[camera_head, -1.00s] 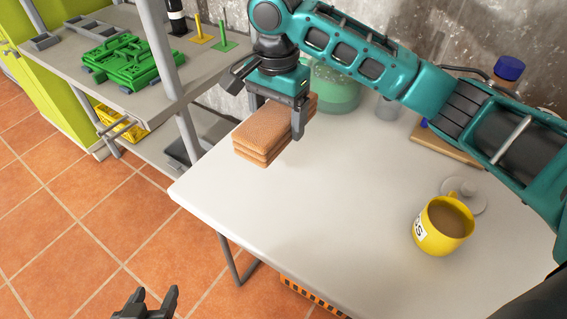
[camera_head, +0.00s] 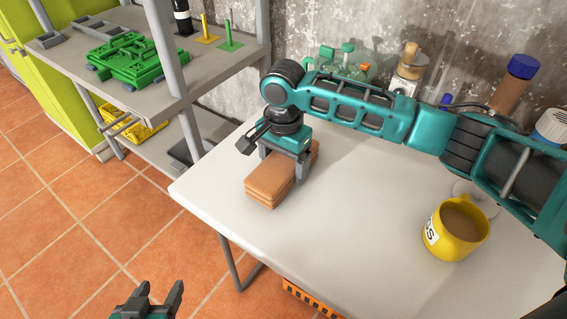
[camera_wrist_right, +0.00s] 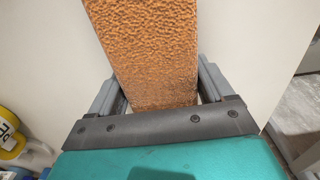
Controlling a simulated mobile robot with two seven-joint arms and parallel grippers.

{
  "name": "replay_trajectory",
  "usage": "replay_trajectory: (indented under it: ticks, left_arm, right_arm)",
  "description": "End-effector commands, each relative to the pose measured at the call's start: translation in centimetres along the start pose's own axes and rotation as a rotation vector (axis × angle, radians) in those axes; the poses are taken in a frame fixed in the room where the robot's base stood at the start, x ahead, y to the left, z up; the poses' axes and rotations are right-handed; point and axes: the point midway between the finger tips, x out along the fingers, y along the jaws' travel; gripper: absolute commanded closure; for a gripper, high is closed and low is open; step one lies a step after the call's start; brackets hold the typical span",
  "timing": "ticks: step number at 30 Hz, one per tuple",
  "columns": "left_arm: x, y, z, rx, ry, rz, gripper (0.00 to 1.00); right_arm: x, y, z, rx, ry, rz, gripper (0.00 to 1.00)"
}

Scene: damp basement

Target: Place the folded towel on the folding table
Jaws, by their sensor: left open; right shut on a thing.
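The folded towel (camera_head: 268,187) is orange-brown and stacked in layers. It is at the back left part of the white folding table (camera_head: 340,225), low at the tabletop; I cannot tell whether it touches. My right gripper (camera_head: 283,178) is shut on the towel, with a finger on each side. In the right wrist view the towel (camera_wrist_right: 150,50) lies between the two fingers (camera_wrist_right: 160,90), with the pale tabletop behind it. My left gripper (camera_head: 155,298) is open and empty at the bottom edge, over the floor in front of the table.
A yellow mug (camera_head: 455,232) with brown contents stands at the table's right, beside a clear round lid or dish (camera_head: 478,196). Bottles (camera_head: 515,85) and green glassware (camera_head: 345,62) stand along the back. A grey shelf (camera_head: 190,70) with a green case (camera_head: 125,60) is left.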

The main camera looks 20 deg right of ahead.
Motion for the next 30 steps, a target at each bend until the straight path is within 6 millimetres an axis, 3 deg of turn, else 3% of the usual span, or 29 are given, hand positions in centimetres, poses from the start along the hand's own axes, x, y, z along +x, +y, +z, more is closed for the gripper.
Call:
replay_trajectory:
  ticks: [6, 7, 12, 22, 30]
  left_arm:
    - [-0.1, -0.1, -0.2, 0.001, 0.001, -0.002, 0.4]
    - [-0.1, -0.2, -0.1, 0.001, 0.002, -0.003, 0.4]
    - [0.0, -0.4, 0.1, 0.001, 0.0, -0.009, 0.4]
    - [0.2, -0.5, 0.5, 0.001, -0.004, -0.011, 0.4]
    - [-0.8, -0.6, -0.6, 0.004, 0.001, -0.015, 0.4]
  right_arm:
    - [0.1, 0.0, 0.1, 0.0, -0.001, 0.001, 0.53]
    - [0.2, 0.0, 0.0, -0.001, -0.001, 0.001, 0.17]
    - [0.2, 0.0, 0.0, 0.0, 0.0, 0.001, 0.01]
    - [-0.2, -0.1, 0.0, 0.0, 0.001, -0.002, 0.0]
    - [-5.5, -0.1, 0.1, -0.001, -0.001, -0.004, 0.0]
